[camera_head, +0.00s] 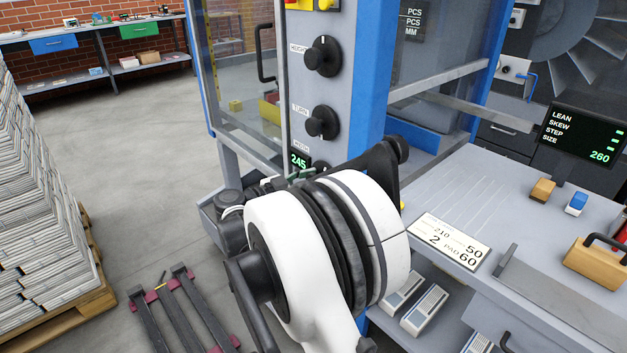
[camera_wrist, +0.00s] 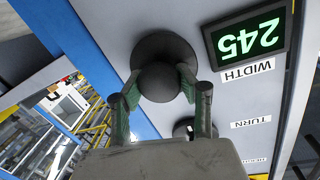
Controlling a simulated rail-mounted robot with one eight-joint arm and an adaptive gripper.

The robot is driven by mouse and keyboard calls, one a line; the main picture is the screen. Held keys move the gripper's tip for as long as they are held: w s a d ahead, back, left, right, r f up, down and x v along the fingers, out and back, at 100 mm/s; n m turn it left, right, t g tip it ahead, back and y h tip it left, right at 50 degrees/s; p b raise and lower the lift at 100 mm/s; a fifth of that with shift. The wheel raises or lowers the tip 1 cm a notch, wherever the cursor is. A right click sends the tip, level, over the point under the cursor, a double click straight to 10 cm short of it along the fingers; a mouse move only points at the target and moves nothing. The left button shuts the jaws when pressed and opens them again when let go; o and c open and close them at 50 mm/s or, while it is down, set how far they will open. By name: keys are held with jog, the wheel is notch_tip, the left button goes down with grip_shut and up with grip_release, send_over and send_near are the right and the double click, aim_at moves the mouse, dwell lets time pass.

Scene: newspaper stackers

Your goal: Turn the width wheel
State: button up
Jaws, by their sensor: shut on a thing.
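The width wheel (camera_wrist: 163,52) is a round black knob on the grey panel, in the upper middle of the wrist view. My gripper (camera_wrist: 158,82) is shut on its central grip, with one green-padded finger on each side. The display (camera_wrist: 247,39) beside the wheel reads 245, above the WIDTH label (camera_wrist: 247,71); both look upside down or tilted there. In the head view the display (camera_head: 299,161) also reads 245. My white arm hides the wheel and most of the gripper there.
The HEIGHT knob (camera_head: 323,56) and TURN knob (camera_head: 322,123) sit above on the same panel. A glazed door with a handle (camera_head: 264,53) is left of the panel. A grey worktop (camera_head: 463,200) with a wooden block (camera_head: 598,262) lies to the right. Newspaper stacks (camera_head: 35,190) stand far left.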

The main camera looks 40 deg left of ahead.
jog(key=m, duration=0.4)
jog(key=shift+y, duration=0.4)
jog(key=m, duration=0.4)
jog(key=shift+y, duration=0.3)
jog(key=m, duration=0.4)
jog(key=shift+y, duration=0.4)
jog(key=m, duration=0.3)
jog(key=shift+f+y, duration=0.1)
jog(key=shift+y, duration=0.3)
jog(key=m, duration=0.4)
jog(key=shift+m+y, duration=0.3)
jog(key=m+b, duration=0.1)
jog(key=m, duration=0.3)
jog(key=shift+f+t+y, duration=0.1)
jog(key=shift+t+y, duration=0.2)
jog(key=shift+t, duration=0.1)
jog(key=m, duration=0.4)
jog(key=shift+t+b, duration=0.3)
jog(key=shift+b, duration=0.05)
jog(key=shift+m, duration=2.2)
